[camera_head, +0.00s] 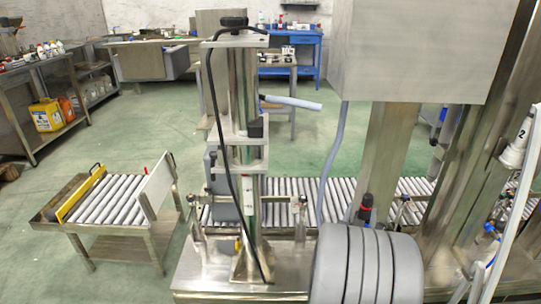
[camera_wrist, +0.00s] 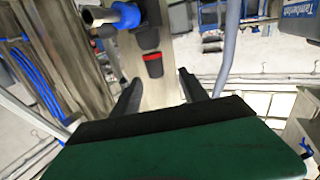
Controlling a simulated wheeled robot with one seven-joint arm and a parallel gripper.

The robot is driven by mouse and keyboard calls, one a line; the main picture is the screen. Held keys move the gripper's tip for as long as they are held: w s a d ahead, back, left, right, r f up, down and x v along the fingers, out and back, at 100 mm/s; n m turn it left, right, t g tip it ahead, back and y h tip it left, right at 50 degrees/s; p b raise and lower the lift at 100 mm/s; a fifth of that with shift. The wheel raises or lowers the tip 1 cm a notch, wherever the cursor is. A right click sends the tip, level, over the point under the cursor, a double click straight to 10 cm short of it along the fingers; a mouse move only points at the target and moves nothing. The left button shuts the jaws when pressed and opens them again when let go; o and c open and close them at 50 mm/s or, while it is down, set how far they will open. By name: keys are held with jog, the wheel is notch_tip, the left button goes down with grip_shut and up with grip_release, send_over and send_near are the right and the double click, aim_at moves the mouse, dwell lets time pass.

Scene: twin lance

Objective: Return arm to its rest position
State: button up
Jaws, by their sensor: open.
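My gripper (camera_wrist: 160,76) shows in the wrist view as two dark fingers spread apart. It is open and I see nothing held between them. Behind the gap is a pale metal post (camera_wrist: 163,92) with a red and black fitting (camera_wrist: 153,64). A pipe end with a blue part (camera_wrist: 125,15) is above and left of the fingers. A green and black block fills the bottom of the wrist view and hides what is below. I cannot make out my gripper in the head view.
In the head view a steel column (camera_head: 243,90) stands in the middle, before a roller conveyor (camera_head: 290,190). A short roller table (camera_head: 105,200) is at left. A large metal box (camera_head: 420,50) hangs at upper right. Green floor (camera_head: 150,120) is open behind the short table.

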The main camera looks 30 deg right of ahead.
jog(key=w+a+r+n+y+p, duration=0.1)
jog(key=w+a+r+y+p, duration=0.2)
jog(key=a+r+p, duration=0.3)
jog(key=w+a+r+n+g+y+p, duration=0.1)
jog(key=w+a+r+n+y+p, duration=0.2)
jog(key=a, duration=0.4)
jog(key=w+a+r+y+p, duration=0.2)
jog(key=w+a+r+p, duration=0.1)
jog(key=a+r+p, duration=0.4)
jog(key=s+a+r+n+g+y+p, duration=0.2)
jog(key=s+a+r+p, duration=0.1)
jog(key=a, duration=0.4)
jog(key=s+a+r+n+g+y+p, duration=0.2)
jog(key=s+a+r+p, duration=0.1)
jog(key=a, duration=0.4)
jog(key=s+a+r+n+g+y+p, duration=0.1)
jog(key=s+a+r+p, duration=0.3)
jog(key=a, duration=0.4)
jog(key=s+r+n+y, duration=0.1)
jog(key=s, duration=0.1)
jog(key=shift+s+n+g, duration=0.4)
jog(key=shift+d, duration=0.15)
